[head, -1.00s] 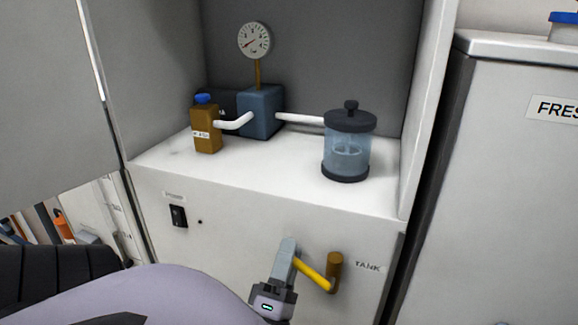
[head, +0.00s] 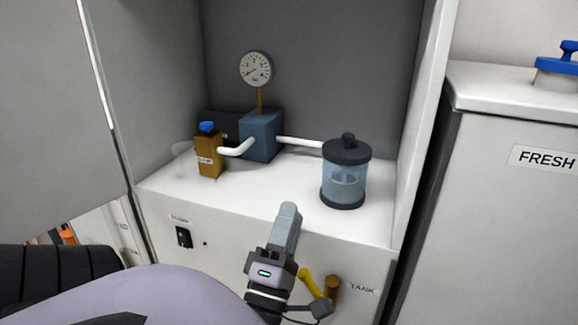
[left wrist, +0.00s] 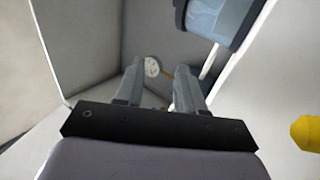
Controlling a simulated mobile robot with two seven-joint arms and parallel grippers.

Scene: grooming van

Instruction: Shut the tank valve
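The tank valve has a brown-gold body (head: 332,288) and a yellow lever (head: 310,283) on the white front panel, left of the "TANK" label. The lever slants up to the left from its lower end. My left gripper (head: 288,212) is above and left of the lever, in front of the cabinet, fingers pointing up. In the left wrist view its two fingers (left wrist: 160,88) stand apart with nothing between them. The lever's yellow end (left wrist: 306,133) shows at the right edge there, apart from the fingers. A dark grey part overlaps the lever's lower end in the head view. My right gripper is not in view.
On the shelf above the panel stand a clear jar with dark lid (head: 345,180), a blue-grey pump block (head: 260,136) with a gauge (head: 256,68), and a brown bottle (head: 208,155). A "FRESH" tank (head: 500,200) stands at right. A black switch (head: 184,237) is on the panel.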

